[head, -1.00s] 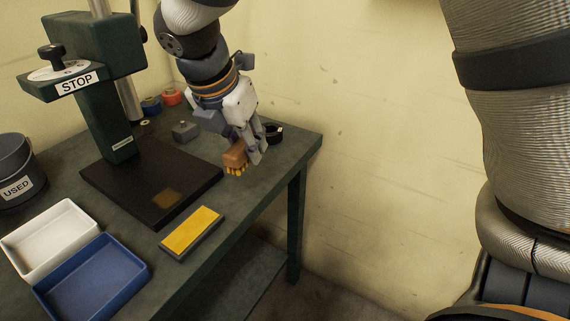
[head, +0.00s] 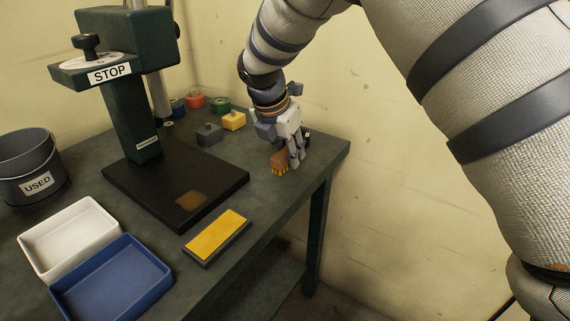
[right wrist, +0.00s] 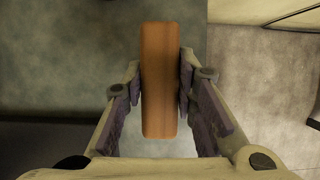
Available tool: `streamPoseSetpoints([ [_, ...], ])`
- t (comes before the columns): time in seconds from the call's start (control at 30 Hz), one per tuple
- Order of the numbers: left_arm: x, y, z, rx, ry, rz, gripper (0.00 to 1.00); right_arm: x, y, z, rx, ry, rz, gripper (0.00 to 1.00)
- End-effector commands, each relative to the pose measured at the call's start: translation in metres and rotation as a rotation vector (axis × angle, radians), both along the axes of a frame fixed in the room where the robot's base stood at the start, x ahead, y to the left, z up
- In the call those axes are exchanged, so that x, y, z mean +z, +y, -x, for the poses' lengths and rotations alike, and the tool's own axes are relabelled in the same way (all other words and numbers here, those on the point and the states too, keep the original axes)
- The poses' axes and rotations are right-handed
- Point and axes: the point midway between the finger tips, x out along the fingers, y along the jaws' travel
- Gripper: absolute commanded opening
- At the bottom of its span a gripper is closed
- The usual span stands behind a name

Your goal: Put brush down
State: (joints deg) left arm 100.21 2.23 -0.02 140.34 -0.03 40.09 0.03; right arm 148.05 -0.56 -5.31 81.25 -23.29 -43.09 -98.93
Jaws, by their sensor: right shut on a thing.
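The brush (head: 279,162) has a brown wooden back and yellow bristles pointing down. My right gripper (head: 288,158) is shut on it, near the back right corner of the bench. In the right wrist view the brush's brown back (right wrist: 160,80) sits upright in the picture between the two fingers (right wrist: 160,95), with a pad touching each side. The bristles are at or just above the bench top; I cannot tell whether they touch. My left gripper is not in view.
The green bench (head: 318,158) has bare top around the brush. A black plate (head: 135,180) with a brown patch lies left of it, under the STOP stand (head: 130,120). A yellow-topped block (head: 217,234), blue tray (head: 112,285), white tray (head: 68,238) and USED bucket (head: 30,165) stand nearer or left.

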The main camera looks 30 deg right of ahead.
Motion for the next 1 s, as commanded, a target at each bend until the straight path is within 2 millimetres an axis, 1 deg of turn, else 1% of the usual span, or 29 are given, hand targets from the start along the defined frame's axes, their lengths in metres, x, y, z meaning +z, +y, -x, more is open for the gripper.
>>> streamPoseSetpoints([
  [0.03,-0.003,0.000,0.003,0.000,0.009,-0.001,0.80,-0.012,-0.001,-0.002,0.001,0.007,0.000,0.04],
  [0.1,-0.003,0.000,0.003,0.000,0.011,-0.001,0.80,-0.026,0.000,-0.001,0.001,0.007,0.001,0.04],
  [0.17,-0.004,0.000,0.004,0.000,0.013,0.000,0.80,-0.033,-0.001,-0.001,0.000,0.005,0.001,0.04],
  [0.37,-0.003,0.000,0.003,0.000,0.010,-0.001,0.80,-0.032,-0.001,-0.001,0.000,-0.001,0.000,0.04],
  [0.67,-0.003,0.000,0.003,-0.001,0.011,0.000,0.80,-0.041,0.000,-0.001,0.000,0.001,-0.001,0.04],
  [0.7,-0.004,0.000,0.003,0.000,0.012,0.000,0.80,-0.042,0.000,-0.001,0.000,0.001,-0.001,0.30],
  [0.77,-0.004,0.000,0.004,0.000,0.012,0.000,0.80,-0.043,0.000,0.000,-0.001,0.003,-0.001,0.44],
  [0.8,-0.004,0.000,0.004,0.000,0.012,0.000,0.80,-0.043,0.000,0.000,-0.001,0.005,-0.001,0.46],
  [1.0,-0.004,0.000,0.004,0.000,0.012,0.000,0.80,-0.044,0.000,0.000,-0.001,0.007,-0.003,0.46],
])
